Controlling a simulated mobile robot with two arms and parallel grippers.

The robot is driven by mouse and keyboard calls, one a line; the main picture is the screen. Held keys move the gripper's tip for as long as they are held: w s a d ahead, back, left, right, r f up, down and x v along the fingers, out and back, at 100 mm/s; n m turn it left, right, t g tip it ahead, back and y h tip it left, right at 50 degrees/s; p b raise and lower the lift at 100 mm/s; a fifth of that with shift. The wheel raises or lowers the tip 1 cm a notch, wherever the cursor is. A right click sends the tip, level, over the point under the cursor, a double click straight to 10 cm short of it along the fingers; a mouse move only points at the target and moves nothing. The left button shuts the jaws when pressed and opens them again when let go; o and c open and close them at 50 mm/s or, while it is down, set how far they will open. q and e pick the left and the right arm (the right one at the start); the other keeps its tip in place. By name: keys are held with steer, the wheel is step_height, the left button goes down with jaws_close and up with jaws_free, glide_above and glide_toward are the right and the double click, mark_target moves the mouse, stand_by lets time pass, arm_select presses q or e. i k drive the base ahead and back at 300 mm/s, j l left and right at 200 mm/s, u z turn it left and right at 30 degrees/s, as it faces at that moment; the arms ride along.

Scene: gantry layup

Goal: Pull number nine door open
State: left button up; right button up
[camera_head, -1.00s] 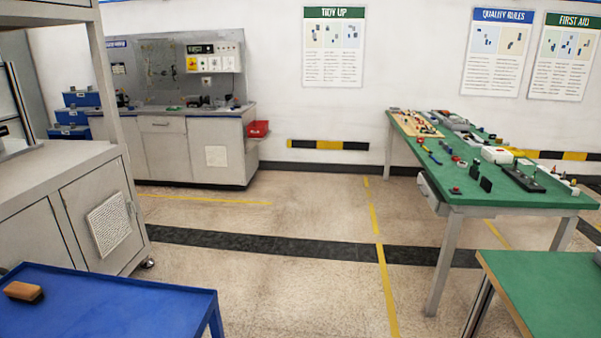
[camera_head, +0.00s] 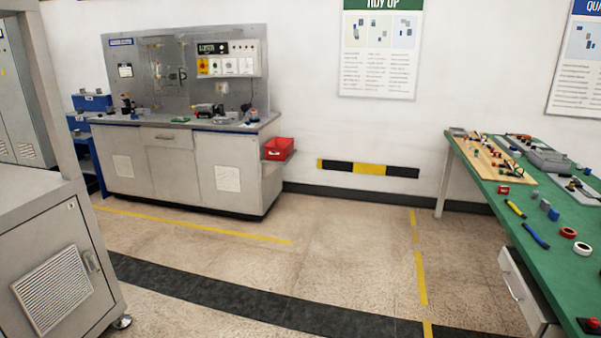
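No door with a readable number nine shows in the head view. A grey workbench (camera_head: 180,190) with a back panel stands against the far wall. It has cabinet doors with pale vent plates, and they look shut. A grey cabinet (camera_head: 70,235) at the near left has a shut door with a louvred vent (camera_head: 53,290) and a small handle. A tall grey locker (camera_head: 22,110) with vents stands at the far left edge, partly cut off. Any number on these doors is too small to read. Neither of my grippers is in view.
A green-topped table (camera_head: 555,215) with tools and an open-looking drawer stands at the right. A red bin (camera_head: 279,149) hangs at the workbench's right end. Blue bins (camera_head: 92,102) stand left of the workbench. The floor (camera_head: 330,255) in the middle is clear.

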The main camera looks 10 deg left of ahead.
mark_target(50, 288)
steer(key=i+j+u, duration=0.1)
steer(key=i+u, duration=0.25)
steer(key=i, duration=0.15)
steer(key=i+u, duration=0.35)
steer(key=i+l+u, duration=0.25)
steer(key=i+u, duration=0.15)
steer(key=i, duration=0.15)
